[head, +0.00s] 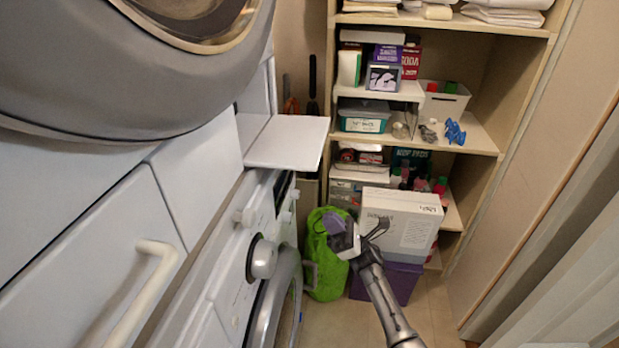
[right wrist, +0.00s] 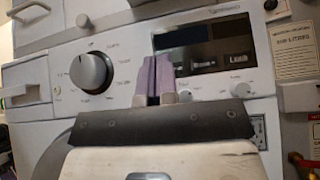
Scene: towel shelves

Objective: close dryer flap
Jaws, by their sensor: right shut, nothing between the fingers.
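A flat white panel (head: 288,141), which looks like the open dryer flap, sticks out level from the front of the machine stack. It sits below the big round door (head: 110,65) and above the lower control panel. My right gripper (head: 337,223) is below and to the right of the flap, apart from it, in front of the machines. In the right wrist view its purple fingers (right wrist: 155,80) are together and empty. They point at the control panel, between the dial (right wrist: 91,70) and the dark display (right wrist: 203,58). I cannot make out the flap for certain there. My left gripper is not in view.
Wooden shelves (head: 480,135) with boxes and bottles stand at the back. A white box (head: 405,215) on a purple bin (head: 405,282) and a green bag (head: 325,275) sit close behind my right gripper. A white handle (head: 150,285) juts out at the left.

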